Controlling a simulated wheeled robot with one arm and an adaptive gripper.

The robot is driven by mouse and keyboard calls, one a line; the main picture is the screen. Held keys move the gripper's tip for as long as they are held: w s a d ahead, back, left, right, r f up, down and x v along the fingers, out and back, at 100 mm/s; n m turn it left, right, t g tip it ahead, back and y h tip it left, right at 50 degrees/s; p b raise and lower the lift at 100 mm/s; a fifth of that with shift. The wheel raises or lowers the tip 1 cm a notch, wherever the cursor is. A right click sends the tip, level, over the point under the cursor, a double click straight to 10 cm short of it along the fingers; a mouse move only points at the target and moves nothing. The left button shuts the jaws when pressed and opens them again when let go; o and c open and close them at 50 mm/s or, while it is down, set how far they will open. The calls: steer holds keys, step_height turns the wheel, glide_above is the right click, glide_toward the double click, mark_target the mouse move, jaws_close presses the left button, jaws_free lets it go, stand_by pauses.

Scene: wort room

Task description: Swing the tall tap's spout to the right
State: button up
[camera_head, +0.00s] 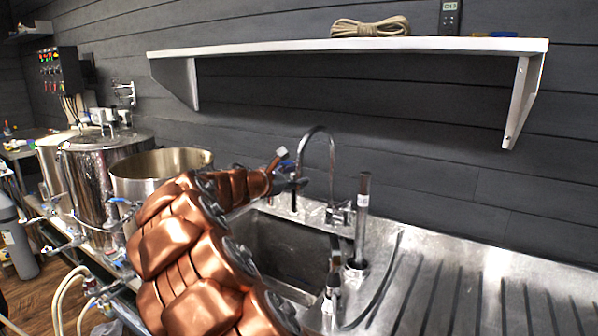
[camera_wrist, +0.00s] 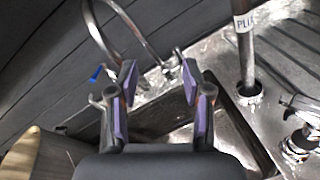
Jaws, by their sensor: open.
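The tall tap (camera_head: 332,165) is a chrome gooseneck at the back of the steel sink. Its thin curved spout arches up and to the left, and its lower end is partly hidden behind my gripper (camera_head: 289,170). In the wrist view the tap (camera_wrist: 143,40) curves beyond my fingertips. My gripper (camera_wrist: 157,78) is open, its two purple-padded fingers spread apart with nothing held. It is close to the spout; I cannot tell whether they touch.
An upright steel pipe (camera_head: 362,205) with a label (camera_wrist: 244,21) stands right of the tap. The sink basin (camera_head: 285,250) lies below, with a ridged drainboard (camera_head: 470,290) to the right. A white shelf (camera_head: 400,46) hangs above. Steel kettles (camera_head: 160,185) stand at left.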

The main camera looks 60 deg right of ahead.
mark_target(298, 169)
steer(key=shift+w+d+f+n+t+h+p, duration=0.3)
steer(key=shift+w+d+f+n+t, duration=0.3)
steer(key=shift+w+d+n, duration=1.4)
steer(key=shift+w+d+f+n+t+h+p, duration=0.3)
steer(key=shift+w+d+f+n+t, duration=0.6)
steer(key=shift+d, duration=2.25)
steer(key=shift+w+d+f+n+t+h+p, duration=0.4)
steer(key=shift+w+d+n, duration=0.6)
steer(key=shift+w+d, duration=1.15)
steer(key=shift+s+d+f, duration=0.1)
steer(key=shift+s+d, duration=0.35)
steer(key=shift+s, duration=0.05)
steer(key=shift+c, duration=0.3)
jaws_close()
